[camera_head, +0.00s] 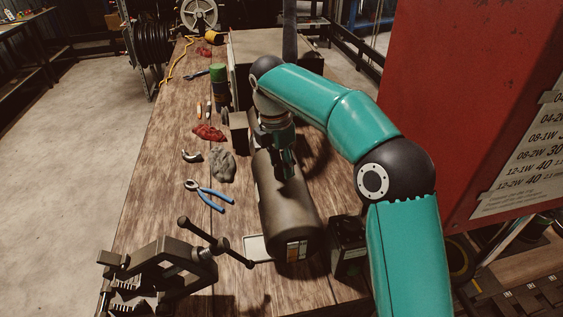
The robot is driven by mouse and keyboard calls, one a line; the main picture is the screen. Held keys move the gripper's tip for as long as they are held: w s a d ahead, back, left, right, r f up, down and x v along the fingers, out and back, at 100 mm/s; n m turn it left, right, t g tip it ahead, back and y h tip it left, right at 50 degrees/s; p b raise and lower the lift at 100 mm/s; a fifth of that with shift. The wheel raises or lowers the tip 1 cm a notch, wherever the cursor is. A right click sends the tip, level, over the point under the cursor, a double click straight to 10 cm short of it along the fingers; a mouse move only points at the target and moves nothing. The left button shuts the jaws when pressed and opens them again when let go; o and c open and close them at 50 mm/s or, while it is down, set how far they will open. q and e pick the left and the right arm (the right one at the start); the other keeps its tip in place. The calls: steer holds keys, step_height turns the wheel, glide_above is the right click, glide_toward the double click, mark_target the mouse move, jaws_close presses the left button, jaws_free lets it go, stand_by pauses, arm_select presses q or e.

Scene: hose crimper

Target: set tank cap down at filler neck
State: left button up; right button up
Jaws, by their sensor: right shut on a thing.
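My right arm, teal with black joints, comes in from the right and reaches over the dark cylindrical tank (285,220) lying on the wooden bench. My right gripper (286,170) points down at the far upper part of the tank. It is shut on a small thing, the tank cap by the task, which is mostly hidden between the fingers. The filler neck is hidden behind the gripper, so I cannot tell whether cap and neck touch. My left gripper is not in view.
A dark vise (165,270) stands at the bench's front left. Blue-handled pliers (212,193), a grey rag (222,165), a red rag (208,132) and a green-topped can (218,80) lie or stand left of the tank. A red cabinet (470,100) is at right.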

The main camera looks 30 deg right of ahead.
steer(key=shift+f, duration=0.2)
steer(key=o, duration=1.1)
steer(key=shift+a+r, duration=0.25)
steer(key=shift+r, duration=1.55)
steer(key=shift+a+r, duration=0.2)
steer(key=shift+r, duration=1.6)
steer(key=f, duration=0.5)
steer(key=d+f, duration=0.1)
steer(key=f, duration=0.1)
steer(key=shift+f, duration=0.15)
steer(key=shift+r, duration=0.3)
